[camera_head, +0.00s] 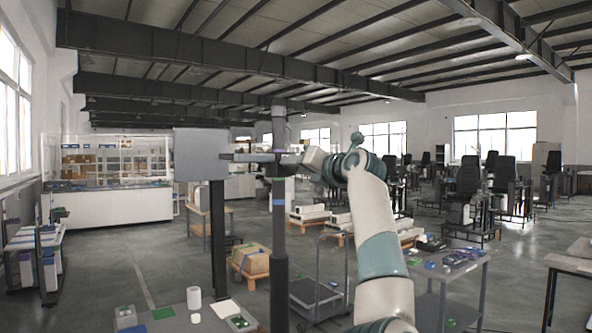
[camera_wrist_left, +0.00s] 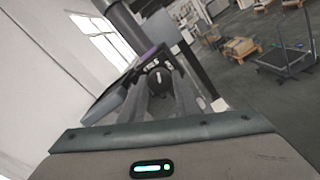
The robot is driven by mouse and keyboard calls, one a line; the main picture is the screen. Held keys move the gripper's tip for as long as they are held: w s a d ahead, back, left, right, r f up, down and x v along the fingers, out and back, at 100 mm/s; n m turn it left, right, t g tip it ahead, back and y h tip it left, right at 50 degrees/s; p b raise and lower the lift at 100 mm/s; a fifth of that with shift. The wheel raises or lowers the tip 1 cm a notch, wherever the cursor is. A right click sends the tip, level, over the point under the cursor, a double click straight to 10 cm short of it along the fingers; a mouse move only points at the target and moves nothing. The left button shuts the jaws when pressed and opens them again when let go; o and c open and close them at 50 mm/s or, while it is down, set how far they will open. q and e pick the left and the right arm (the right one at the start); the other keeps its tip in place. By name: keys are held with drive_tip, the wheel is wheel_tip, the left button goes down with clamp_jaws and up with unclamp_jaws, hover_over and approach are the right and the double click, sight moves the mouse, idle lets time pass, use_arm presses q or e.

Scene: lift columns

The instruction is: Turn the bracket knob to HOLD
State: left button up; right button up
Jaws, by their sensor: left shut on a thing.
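A dark lift column (camera_head: 279,245) stands ahead of me, with a purple band and a blue band on it. In the left wrist view the dark round bracket knob (camera_wrist_left: 158,77) sits between the fingers, with a light mark on its face. My left gripper (camera_head: 268,158) is at the upper column, and its fingers (camera_wrist_left: 162,92) are shut on the knob. I cannot read the knob's labels or tell its setting. The fingers hide the knob in the head view. My right gripper is not in view.
A grey panel (camera_head: 201,155) on a dark post stands just left of the column. A grey cart (camera_head: 455,270) with small parts is at the right. A low table at the bottom left holds a white cylinder (camera_head: 193,297). A cardboard box (camera_head: 252,260) stands behind.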

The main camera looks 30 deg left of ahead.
use_arm(q)
drive_tip(key=m+b, duration=0.3)
drive_tip(key=m, duration=0.9)
drive_tip(key=shift+r+m, duration=0.1)
drive_tip(key=shift+m, duration=0.2)
drive_tip(key=o, duration=1)
drive_tip(key=shift+o, duration=0.2)
drive_tip(key=shift+d, duration=0.1)
